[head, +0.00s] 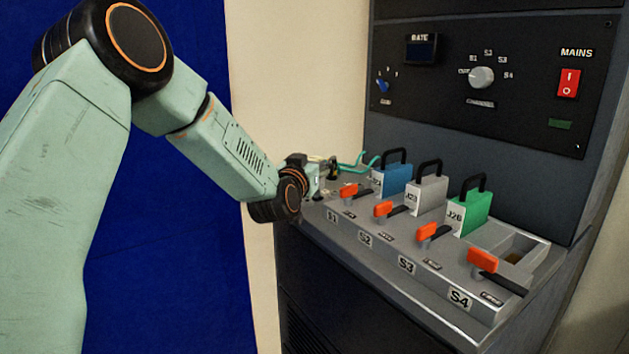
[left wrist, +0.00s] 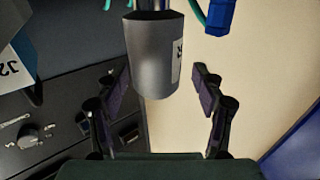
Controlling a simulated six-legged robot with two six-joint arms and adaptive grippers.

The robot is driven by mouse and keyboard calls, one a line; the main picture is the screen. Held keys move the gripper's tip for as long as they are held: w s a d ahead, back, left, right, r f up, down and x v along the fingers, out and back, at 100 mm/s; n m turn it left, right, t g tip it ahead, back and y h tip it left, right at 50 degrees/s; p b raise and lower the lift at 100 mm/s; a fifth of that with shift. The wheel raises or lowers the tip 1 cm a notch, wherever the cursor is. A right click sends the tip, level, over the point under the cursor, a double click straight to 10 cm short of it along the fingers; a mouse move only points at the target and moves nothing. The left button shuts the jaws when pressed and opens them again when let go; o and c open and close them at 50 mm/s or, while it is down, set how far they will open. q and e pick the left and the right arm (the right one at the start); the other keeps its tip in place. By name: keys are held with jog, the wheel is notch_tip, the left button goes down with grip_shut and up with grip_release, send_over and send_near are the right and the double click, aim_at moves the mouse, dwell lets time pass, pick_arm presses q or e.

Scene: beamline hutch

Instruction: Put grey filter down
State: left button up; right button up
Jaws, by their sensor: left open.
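A grey block with a black handle and a white label (head: 428,193), the grey filter by its look, stands upright in the sloping panel between a blue block (head: 393,181) and a green one (head: 474,212). My left gripper (head: 326,172) is at the panel's left end, apart from the grey block; its fingers are small and partly hidden there. In the left wrist view the left gripper (left wrist: 158,95) is open. A grey cylinder with a white label (left wrist: 152,62) shows between and beyond its fingers, with clear gaps at both sides. My right gripper is not in view.
Orange-handled levers (head: 427,232) stand in front of the blocks, marked S1 to S4. An open slot (head: 515,250) is at the panel's right end. Teal cables (head: 358,163) run at the left end. A blue connector (left wrist: 219,17) hangs near the fingers. A red mains switch (head: 568,83) is above.

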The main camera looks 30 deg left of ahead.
pick_arm(q)
jog(key=shift+s+d+r, duration=0.1)
jog(key=shift+d+r, duration=0.15)
jog(key=shift+d, duration=0.05)
jog(key=shift+c, duration=0.3)
jog(key=shift+a+f, duration=0.15)
jog(key=shift+a, duration=0.05)
jog(key=c, duration=0.4)
jog(key=shift+d, duration=0.15)
jog(key=c, duration=1)
jog(key=shift+o, duration=0.2)
notch_tip(320, 180, up, 10)
jog(key=p, duration=0.3)
jog(key=shift+f, duration=0.25)
jog(key=shift+r, duration=0.35)
